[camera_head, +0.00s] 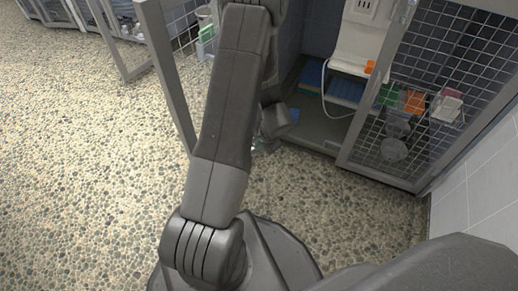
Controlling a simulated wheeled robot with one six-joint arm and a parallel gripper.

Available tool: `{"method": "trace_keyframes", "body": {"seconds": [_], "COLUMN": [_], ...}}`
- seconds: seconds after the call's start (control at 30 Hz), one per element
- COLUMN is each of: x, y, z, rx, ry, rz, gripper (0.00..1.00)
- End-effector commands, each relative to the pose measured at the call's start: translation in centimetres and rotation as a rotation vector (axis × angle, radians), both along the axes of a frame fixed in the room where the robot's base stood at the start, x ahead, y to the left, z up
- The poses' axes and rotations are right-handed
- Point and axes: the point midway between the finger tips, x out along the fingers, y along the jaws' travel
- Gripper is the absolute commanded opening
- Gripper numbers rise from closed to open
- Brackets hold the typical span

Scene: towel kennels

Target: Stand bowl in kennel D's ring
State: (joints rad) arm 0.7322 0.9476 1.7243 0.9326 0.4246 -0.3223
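My arm reaches away from me into the opening of a kennel at the centre. My gripper (264,145) is low at the kennel's front edge, mostly hidden behind my arm; I cannot tell whether it holds anything. Two round greyish shapes, an upper one (397,127) and a lower one (393,149), show through the wire mesh door on the right. They may be a bowl and a ring, but the mesh blurs them. No kennel letter is readable, so I cannot tell which kennel is D.
The mesh door (440,70) stands at the right beside a tiled wall (480,190). Orange and white items (413,101) show at the door. A blue item (345,90) lies inside the kennel. Another open door frame (170,75) stands left of my arm. The pebbled floor (80,150) is clear at left.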

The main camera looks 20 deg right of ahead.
Motion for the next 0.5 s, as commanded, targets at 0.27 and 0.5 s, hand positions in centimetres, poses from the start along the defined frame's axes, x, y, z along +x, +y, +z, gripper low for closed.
{"method": "trace_keyframes", "body": {"seconds": [0.27, 0.5], "x": [0.02, 0.0], "y": [-0.02, -0.02], "z": [-0.79, -0.88], "rx": [-0.001, -0.001], "ry": [0.0, 0.0], "rz": [0.001, 0.001], "gripper": [0.0, 0.26]}}
